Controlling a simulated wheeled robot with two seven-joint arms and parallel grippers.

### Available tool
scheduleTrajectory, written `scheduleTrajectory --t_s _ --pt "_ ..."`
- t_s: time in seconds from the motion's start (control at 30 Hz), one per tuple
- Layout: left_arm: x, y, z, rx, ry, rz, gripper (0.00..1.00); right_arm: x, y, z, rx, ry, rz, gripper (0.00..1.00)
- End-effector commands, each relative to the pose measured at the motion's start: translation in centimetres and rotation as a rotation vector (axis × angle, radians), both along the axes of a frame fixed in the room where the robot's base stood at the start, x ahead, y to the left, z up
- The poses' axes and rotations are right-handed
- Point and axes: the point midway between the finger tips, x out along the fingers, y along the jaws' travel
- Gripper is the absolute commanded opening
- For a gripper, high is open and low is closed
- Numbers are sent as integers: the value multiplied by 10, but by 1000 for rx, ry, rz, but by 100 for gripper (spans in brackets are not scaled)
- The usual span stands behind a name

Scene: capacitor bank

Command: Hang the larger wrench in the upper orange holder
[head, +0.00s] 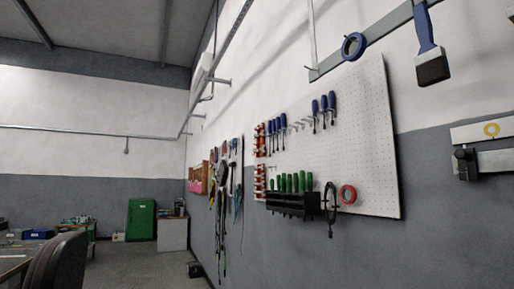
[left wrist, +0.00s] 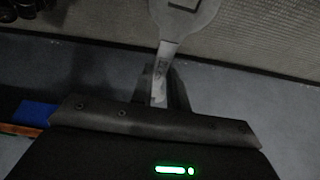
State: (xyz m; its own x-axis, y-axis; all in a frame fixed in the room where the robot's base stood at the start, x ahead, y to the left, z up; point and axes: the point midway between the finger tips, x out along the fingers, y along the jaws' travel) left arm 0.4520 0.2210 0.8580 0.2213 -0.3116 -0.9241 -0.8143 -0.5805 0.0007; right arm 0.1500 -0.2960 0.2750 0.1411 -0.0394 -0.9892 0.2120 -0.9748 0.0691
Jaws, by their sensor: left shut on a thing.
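A grey metal wrench (left wrist: 172,35) shows in the left wrist view, its wide head at the top edge and its shaft running down into my left gripper (left wrist: 167,92). The gripper is shut on the shaft. No second wrench shows clearly, so I cannot compare sizes. In the head view, an upper orange holder (head: 259,140) is on the left edge of the white pegboard, with a lower orange holder (head: 259,182) below it. Both are small and far off. Neither gripper shows in the head view, and my right gripper is in no view.
A paintbrush (head: 430,55) hangs at upper right. A chair (head: 60,262) and a green cabinet (head: 141,219) stand at left.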

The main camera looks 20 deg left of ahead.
Motion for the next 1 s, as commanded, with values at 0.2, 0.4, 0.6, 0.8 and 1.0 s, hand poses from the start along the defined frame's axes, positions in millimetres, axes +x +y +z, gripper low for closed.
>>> scheduleTrajectory --t_s 0.2,0.4,0.6,0.8,1.0 --pt "0 0 44 0 -2 1 0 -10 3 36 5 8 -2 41" --pt "0 0 122 -1 -2 2 0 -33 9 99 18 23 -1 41" --pt "0 1 189 0 -2 2 0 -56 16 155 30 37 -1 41" --pt "0 1 230 0 0 2 0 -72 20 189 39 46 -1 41" --pt "0 1 243 0 0 2 0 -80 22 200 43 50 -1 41"
